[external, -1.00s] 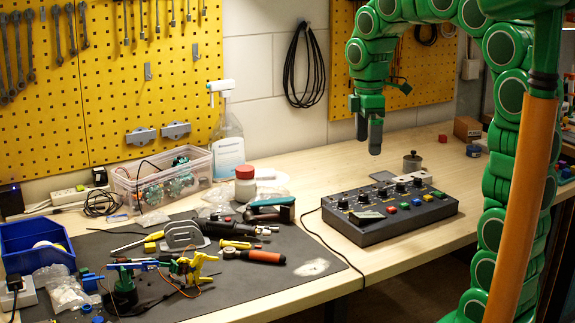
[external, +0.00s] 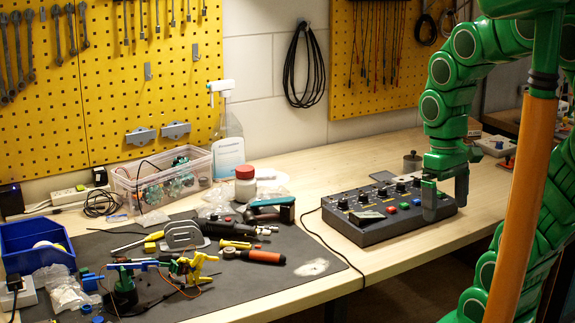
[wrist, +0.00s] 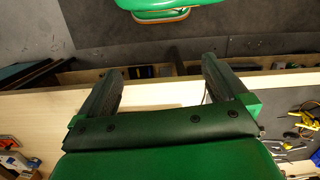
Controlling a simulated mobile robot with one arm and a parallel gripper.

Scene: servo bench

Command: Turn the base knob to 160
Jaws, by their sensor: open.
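The dark control box (external: 375,232) sits on the bench right of the mat. A row of several black knobs (external: 382,192) runs along its back; their labels are too small to read, so I cannot tell which is the base knob. Coloured buttons (external: 404,205) sit in front of them. My gripper (external: 446,200) is open and empty, pointing down at the box's right end, and hides part of it. I cannot tell whether the fingers touch the box. In the wrist view my gripper (wrist: 160,68) shows both fingers apart with nothing between; the control box is not seen there.
A small servo arm (external: 192,265) and hand tools lie on the dark mat (external: 325,284) at left. A metal weight (external: 412,163) stands behind the box. A black cable (external: 319,238) runs from the box's left.

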